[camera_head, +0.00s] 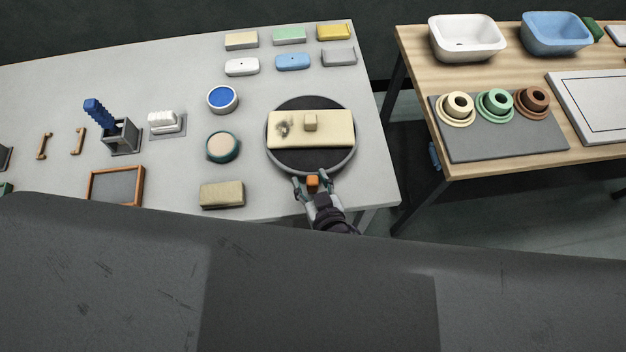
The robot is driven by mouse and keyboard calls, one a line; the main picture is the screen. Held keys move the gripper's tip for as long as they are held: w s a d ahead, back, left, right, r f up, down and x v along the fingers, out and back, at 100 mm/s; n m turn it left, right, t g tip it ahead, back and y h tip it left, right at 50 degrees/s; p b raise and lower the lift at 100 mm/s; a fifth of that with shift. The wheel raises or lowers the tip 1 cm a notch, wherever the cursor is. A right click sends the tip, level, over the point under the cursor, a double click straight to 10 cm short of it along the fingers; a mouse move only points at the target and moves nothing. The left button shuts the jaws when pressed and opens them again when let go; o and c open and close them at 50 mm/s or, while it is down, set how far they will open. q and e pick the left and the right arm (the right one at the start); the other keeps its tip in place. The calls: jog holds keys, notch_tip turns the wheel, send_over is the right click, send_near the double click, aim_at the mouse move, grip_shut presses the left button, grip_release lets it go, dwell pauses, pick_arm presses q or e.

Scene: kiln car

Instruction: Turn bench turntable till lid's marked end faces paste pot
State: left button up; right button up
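The bench turntable (311,164) is a dark disc with a grey rim near the right end of the grey bench. A cream rectangular lid (345,130) with a small square knob lies across it. The lid's dark mark (284,128) is at its left end. Two round pots stand left of the turntable: one with blue contents (222,98), one green-rimmed with beige contents (222,146). I cannot tell which is the paste pot. My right gripper (312,181) is at the turntable's front edge, fingers spread around an orange block (313,181) with gaps visible. My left gripper is out of view.
A beige sponge-like block (222,194) lies front left of the turntable. Several coloured blocks line the back, including a yellow one (334,32). A wooden table (412,45) with basins and ring stacks stands right, across a floor gap.

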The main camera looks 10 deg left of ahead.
jog(key=shift+d, duration=0.1)
jog(key=shift+s+d+r, duration=0.1)
jog(key=shift+s+d, duration=0.2)
jog(key=shift+s, duration=0.1)
jog(key=v, duration=1.1)
jog(key=shift+a, duration=0.2)
jog(key=shift+r, duration=0.1)
